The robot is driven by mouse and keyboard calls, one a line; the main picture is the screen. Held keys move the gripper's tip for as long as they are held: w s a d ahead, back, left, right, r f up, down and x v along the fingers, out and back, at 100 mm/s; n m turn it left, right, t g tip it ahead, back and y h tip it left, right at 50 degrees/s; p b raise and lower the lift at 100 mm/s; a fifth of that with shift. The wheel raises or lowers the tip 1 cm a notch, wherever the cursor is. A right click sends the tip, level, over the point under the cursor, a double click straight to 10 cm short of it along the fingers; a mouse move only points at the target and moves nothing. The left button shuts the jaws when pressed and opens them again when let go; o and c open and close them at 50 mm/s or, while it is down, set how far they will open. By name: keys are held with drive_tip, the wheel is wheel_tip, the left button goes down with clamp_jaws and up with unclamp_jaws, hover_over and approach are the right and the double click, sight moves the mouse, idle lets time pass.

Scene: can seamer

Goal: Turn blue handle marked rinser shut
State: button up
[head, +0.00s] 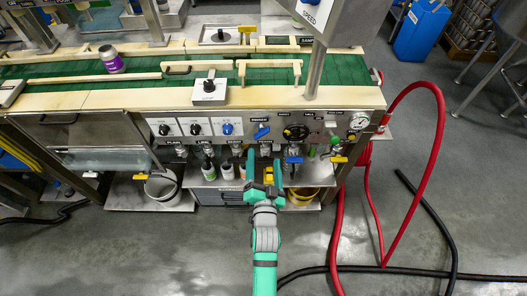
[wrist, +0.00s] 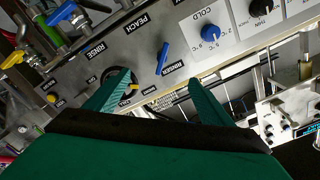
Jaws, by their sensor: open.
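The blue handle (head: 262,131) is a small lever on the grey front panel, set at a slant in the head view. In the wrist view the blue handle (wrist: 163,58) stands beside a black label reading RINSER (wrist: 173,62). My gripper (head: 263,172) is in front of the panel, below the handle in the head view. In the wrist view my gripper (wrist: 158,84) is open and empty. Its green fingers point toward the panel, and the handle shows beyond the gap between them, apart from both fingers.
A black round knob (head: 295,132) is right of the handle, and a blue COLD dial (head: 227,128) is left. Another blue lever (head: 293,160) and a yellow lever (head: 338,159) sit below the panel. Bottles (head: 208,168) stand on the lower shelf. A red hose (head: 437,120) loops at right.

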sight(262, 136)
drive_tip(key=w+n, duration=0.3)
drive_tip(key=n, duration=0.2)
drive_tip(key=w+n, duration=0.4)
drive_tip(key=n, duration=0.2)
drive_tip(key=w+n, duration=0.3)
drive_tip(key=n, duration=0.2)
drive_tip(key=shift+w+a+f, duration=0.3)
drive_tip(key=shift+w+a, duration=0.1)
drive_tip(key=c, duration=1.1)
